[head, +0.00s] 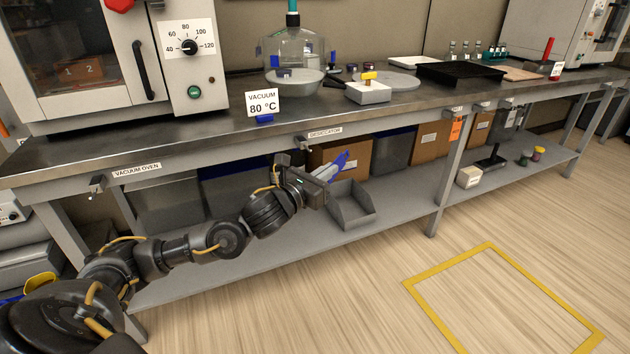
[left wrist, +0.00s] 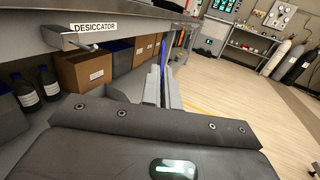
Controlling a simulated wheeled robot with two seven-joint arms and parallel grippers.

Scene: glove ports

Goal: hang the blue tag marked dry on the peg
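My left gripper (head: 332,172) is in front of the bench, below its front edge, with its fingers shut on a flat blue tag (head: 342,159). In the left wrist view the tag (left wrist: 163,54) shows nearly edge-on between the pale fingers; its marking cannot be read. A grey peg bracket (head: 302,143) sits on the bench edge beside the DESICCATOR label, up and left of the gripper; it also shows in the left wrist view (left wrist: 72,38). Another peg bracket (head: 97,184) is by the VACUUM OVEN label. The tag is apart from both. My right gripper is not in view.
An orange tag (head: 456,129) hangs under the bench edge further right. A grey open bin (head: 352,207) and cardboard boxes (head: 337,153) stand on the lower shelf behind and below the gripper. The floor in front is clear, with a yellow outline (head: 490,246).

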